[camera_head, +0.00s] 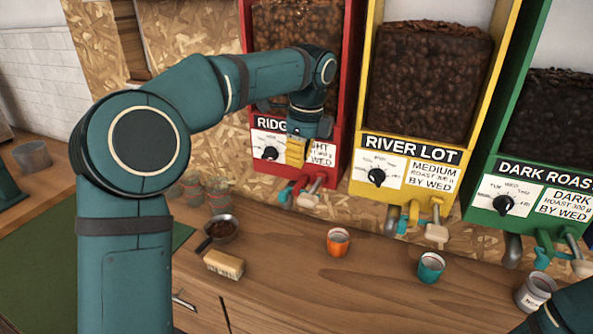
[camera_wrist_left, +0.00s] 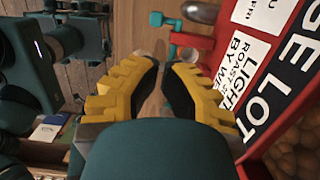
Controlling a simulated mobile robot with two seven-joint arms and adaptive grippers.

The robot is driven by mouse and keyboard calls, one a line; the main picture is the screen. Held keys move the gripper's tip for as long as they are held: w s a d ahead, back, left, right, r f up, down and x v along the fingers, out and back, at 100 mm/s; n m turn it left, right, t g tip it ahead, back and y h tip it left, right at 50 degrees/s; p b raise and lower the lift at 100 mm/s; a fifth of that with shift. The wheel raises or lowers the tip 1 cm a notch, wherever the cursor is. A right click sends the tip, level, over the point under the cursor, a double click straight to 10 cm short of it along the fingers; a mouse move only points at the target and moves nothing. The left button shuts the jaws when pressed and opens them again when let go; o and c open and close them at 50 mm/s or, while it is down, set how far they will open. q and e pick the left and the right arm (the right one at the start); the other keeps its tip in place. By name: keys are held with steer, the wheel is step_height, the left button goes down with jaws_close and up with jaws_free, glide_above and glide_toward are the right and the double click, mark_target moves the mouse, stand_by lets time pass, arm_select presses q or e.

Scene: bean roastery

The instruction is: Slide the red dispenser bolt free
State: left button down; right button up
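The red dispenser (camera_head: 335,140) holds brown beans and has a dial and a white label on its front. Its red bolt (camera_head: 299,187) shows below the front panel, among a teal handle (camera_head: 285,196), a beige block (camera_head: 307,201) and a grey spout. My left gripper (camera_head: 296,150), with yellow fingers, is in front of the red dispenser's label, above the bolt. In the left wrist view, its fingers (camera_wrist_left: 161,64) stand apart with nothing visible between them. Red and teal parts under the dispenser (camera_wrist_left: 186,42) show just beyond the fingertips. My right gripper is out of view.
A yellow dispenser (camera_head: 409,150) and a green dispenser (camera_head: 520,190) stand to the right. The front middle is clear.

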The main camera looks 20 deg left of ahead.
arm_select(q)
step_height(320, 180, down, 9)
steer(key=a+b, duration=0.1)
steer(key=shift+b, duration=0.35)
steer(key=shift+a, duration=0.1)
